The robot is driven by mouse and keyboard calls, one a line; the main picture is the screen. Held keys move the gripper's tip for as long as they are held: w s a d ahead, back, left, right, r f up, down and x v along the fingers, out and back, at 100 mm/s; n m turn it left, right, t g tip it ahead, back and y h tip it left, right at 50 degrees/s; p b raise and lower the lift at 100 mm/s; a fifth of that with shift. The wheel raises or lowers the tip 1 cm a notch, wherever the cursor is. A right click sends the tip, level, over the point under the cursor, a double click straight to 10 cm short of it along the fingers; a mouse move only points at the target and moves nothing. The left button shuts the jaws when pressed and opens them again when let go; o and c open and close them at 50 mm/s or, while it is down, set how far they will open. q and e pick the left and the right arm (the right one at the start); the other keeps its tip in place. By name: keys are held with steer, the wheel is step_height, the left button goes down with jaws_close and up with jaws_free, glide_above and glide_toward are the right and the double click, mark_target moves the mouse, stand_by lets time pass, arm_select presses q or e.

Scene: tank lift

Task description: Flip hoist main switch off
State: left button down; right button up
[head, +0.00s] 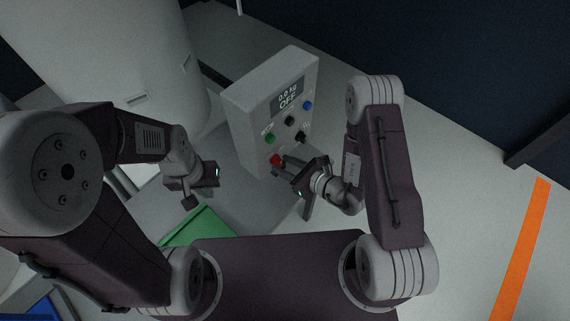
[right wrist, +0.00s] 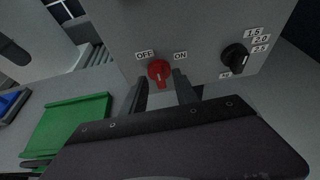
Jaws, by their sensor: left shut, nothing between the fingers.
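The grey control box (head: 254,112) stands in the middle of the head view, and its display (head: 288,96) reads "0.0 kg OFF". The red switch (head: 276,160) sits low on its front. In the right wrist view the red switch (right wrist: 159,72) lies below and between the OFF and ON labels, its grip pointing down. I cannot tell which label it is set to. My right gripper (right wrist: 161,86) is open, one finger on each side of the switch, with gaps showing. It also shows in the head view (head: 283,165). My left gripper (head: 190,202) is shut and empty, left of the box.
The box also bears a green button (head: 270,138), a blue button (head: 308,105) and black knobs, one (right wrist: 236,57) right of the switch. A green tray (head: 202,228) lies below the box. A large pale tank (head: 110,50) stands behind left. Open floor with an orange stripe (head: 522,245) is at right.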

steer(key=p+v, duration=0.7)
steer(key=v, duration=0.2)
steer(key=shift+p, duration=0.4)
